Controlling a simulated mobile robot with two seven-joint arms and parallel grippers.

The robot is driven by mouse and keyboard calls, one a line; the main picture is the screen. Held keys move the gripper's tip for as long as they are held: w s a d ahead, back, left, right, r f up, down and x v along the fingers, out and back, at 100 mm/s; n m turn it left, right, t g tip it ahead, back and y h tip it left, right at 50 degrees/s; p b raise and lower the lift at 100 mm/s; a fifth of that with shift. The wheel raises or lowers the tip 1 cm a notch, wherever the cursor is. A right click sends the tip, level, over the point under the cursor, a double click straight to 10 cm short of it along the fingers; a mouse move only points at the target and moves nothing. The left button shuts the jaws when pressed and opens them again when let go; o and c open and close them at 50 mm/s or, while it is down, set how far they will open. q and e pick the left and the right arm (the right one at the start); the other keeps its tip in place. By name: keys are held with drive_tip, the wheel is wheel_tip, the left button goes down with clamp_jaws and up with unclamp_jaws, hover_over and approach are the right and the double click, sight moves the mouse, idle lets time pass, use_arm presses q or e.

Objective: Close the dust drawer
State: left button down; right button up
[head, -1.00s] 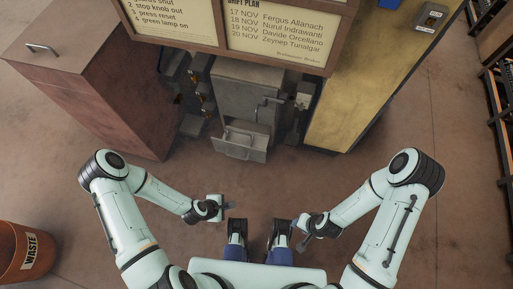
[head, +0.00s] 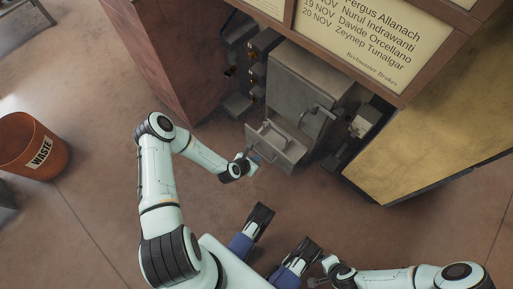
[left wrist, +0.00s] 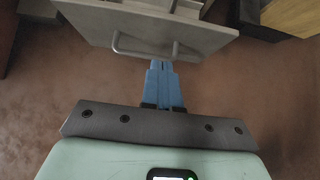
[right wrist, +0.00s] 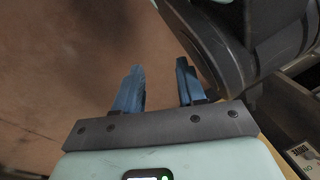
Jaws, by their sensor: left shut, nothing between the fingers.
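The dust drawer (head: 280,146) is a grey metal drawer low in the grey cabinet (head: 306,85). It stands pulled out, with its open top and inside visible in the head view. Its front panel (left wrist: 90,22) and bar handle (left wrist: 150,48) fill the top of the left wrist view. My left gripper (head: 257,160) is shut and empty, its blue fingertips (left wrist: 164,64) right by the panel beside the handle. I cannot tell whether they touch. My right gripper (right wrist: 158,85) is open and empty, away from the drawer near my base.
A brown cabinet (head: 165,50) stands left of the drawer and a yellow-topped bench (head: 430,130) to the right. A sign board (head: 375,40) overhangs the grey cabinet. An orange waste bin (head: 32,145) stands far left. The floor before the drawer is clear.

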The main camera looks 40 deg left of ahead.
sight(272, 148)
use_arm(q)
drive_tip(key=w+f+b, duration=0.1)
drive_tip(key=w, duration=0.1)
drive_tip(key=w+f+b, duration=0.1)
drive_tip(key=w, duration=0.1)
drive_tip(key=w+f, duration=0.2)
drive_tip(key=shift+w+d+b, duration=0.25)
drive_tip(key=shift+d+b, duration=0.05)
drive_tip(key=shift+b, duration=0.1)
drive_tip(key=shift+w+r, duration=0.1)
drive_tip(key=shift+w, duration=0.5)
use_arm(e)
drive_tip(key=s+f+g, duration=0.2)
drive_tip(key=s+f, duration=0.2)
drive_tip(key=s, duration=0.3)
drive_tip(key=shift+d+f+m+g, duration=0.15)
drive_tip(key=shift+d+m+g, duration=0.15)
drive_tip(key=shift+d+g, duration=0.15)
